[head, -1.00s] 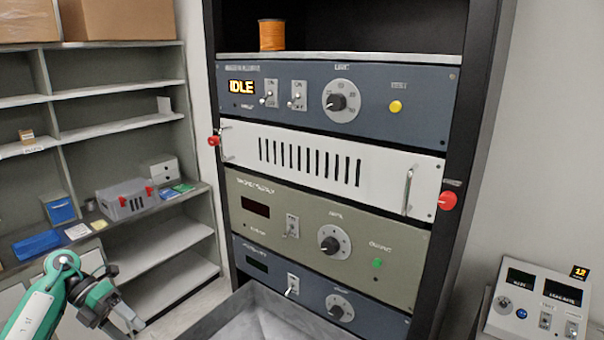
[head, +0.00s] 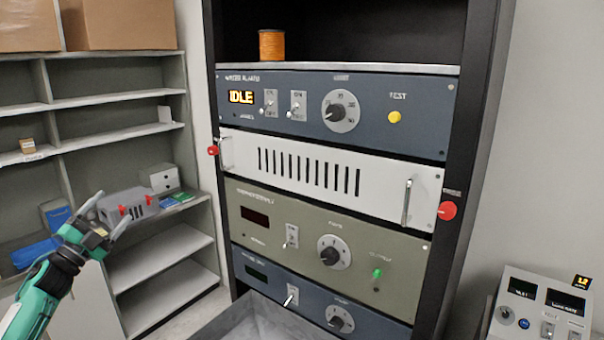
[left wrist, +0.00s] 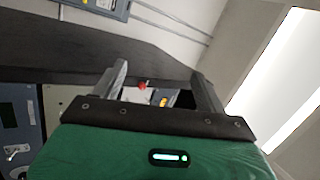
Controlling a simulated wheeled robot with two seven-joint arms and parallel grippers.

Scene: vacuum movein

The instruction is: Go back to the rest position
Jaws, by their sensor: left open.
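My left gripper (head: 109,220) is at the lower left of the head view, raised in front of the shelf unit. Its two fingers are spread with nothing between them, and it is clear of the rack. In the left wrist view the open fingers (left wrist: 160,88) show with empty air between them. My right gripper is in neither view. The equipment rack (head: 478,150) stands in the middle, with a blue panel reading IDLE (head: 300,100), a white vented panel (head: 385,180) with red knobs at both sides, an olive panel (head: 280,220) and a lower blue panel (head: 262,272).
A grey shelf unit (head: 120,100) at the left holds cardboard boxes (head: 118,24), a grey case with red latches (head: 120,204) and small boxes. A grey tray (head: 235,318) lies below the rack. A console (head: 540,305) stands at lower right. An orange spool (head: 271,45) sits on top.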

